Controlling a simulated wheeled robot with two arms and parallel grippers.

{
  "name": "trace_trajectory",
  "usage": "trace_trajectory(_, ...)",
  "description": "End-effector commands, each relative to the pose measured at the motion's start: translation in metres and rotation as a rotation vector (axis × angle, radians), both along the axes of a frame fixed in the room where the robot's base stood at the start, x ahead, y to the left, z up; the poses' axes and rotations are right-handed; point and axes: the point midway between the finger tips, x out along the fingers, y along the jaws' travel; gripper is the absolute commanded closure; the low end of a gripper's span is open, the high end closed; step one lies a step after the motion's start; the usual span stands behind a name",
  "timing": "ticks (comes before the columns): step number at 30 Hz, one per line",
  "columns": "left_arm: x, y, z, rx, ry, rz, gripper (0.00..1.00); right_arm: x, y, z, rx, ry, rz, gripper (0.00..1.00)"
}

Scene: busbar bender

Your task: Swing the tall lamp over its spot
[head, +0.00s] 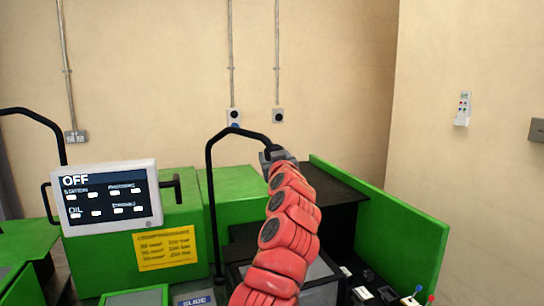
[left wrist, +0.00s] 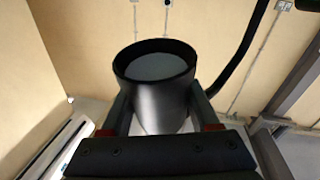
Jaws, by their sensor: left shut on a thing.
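The tall lamp (head: 211,190) has a thin black post that rises beside the green machine and bends over to the right at its top. In the left wrist view its black cup-shaped head (left wrist: 155,95) sits between my two fingers, with its round grey face towards the camera. My left gripper (head: 271,153) is shut on this head, at the end of my red arm; its fingers also show in the left wrist view (left wrist: 158,112). In the head view the gripper mostly hides the lamp head. My right gripper is not in view.
A control screen (head: 107,197) reading OFF stands at left, above a yellow label (head: 166,248). Another black curved post (head: 58,140) rises at far left. A green side panel (head: 392,232) borders the dark machine bed on the right.

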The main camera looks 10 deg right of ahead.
Motion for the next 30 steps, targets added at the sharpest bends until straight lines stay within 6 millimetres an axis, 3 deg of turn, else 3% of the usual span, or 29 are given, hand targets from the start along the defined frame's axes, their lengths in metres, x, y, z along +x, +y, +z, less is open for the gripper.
trace_trajectory(2, 0.003, 0.008, -0.001, -0.001, 0.003, 0.014, 1.00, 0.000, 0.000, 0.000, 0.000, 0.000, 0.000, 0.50)
trace_trajectory(3, 0.003, 0.008, -0.001, -0.001, 0.002, 0.014, 0.31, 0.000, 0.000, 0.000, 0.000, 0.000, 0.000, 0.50)
trace_trajectory(7, 0.002, 0.007, -0.001, 0.000, 0.002, 0.013, 0.08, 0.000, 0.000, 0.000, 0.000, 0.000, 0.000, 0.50)
trace_trajectory(22, -0.001, 0.004, -0.001, 0.000, 0.000, 0.008, 0.08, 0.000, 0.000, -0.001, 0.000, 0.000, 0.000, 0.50)
trace_trajectory(30, -0.025, 0.004, -0.003, -0.003, -0.005, 0.007, 0.08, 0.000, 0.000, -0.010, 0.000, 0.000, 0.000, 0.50)
